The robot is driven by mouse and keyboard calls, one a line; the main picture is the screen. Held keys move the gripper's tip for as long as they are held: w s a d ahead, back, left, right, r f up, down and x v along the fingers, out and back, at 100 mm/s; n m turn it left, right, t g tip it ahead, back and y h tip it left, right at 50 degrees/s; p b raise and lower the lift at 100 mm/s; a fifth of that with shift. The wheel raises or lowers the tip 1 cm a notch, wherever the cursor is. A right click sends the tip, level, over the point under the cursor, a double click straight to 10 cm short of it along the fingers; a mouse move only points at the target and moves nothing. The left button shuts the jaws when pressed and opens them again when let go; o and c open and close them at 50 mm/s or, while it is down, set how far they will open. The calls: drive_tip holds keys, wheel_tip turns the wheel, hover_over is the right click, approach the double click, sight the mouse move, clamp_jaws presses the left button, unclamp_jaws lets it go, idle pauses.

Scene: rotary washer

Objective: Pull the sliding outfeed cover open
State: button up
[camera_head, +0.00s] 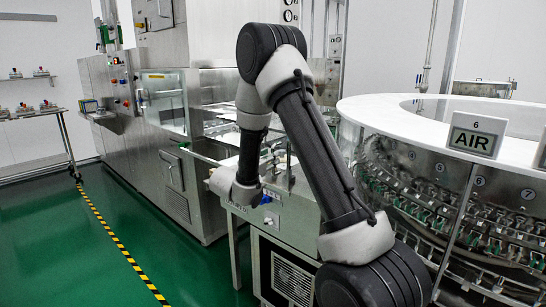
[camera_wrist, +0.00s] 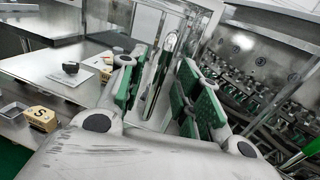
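In the wrist view, my gripper (camera_wrist: 164,62) is open, with green pads on its two fingers. A slim upright metal handle (camera_wrist: 167,50) shows between the fingers, with gaps seen at the sides. It appears to belong to the clear, metal-framed outfeed cover (camera_wrist: 146,20) just beyond the fingertips. I cannot tell how deep the handle sits between the pads. In the head view my arm hides my fingers and most of the cover area, and the cover cannot be made out there.
The round washer (camera_head: 385,103) with a white rim and an AIR sign (camera_head: 476,135) stands at the right. A steel table (camera_wrist: 60,85) in the wrist view bears a small dark object (camera_wrist: 70,68) and a tan block (camera_wrist: 41,118). Green floor (camera_head: 75,240) is clear at the left.

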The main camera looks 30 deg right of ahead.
sight(272, 142)
drive_tip(key=shift+x, duration=1.4)
clamp_jaws()
drive_tip(key=shift+w, duration=0.1)
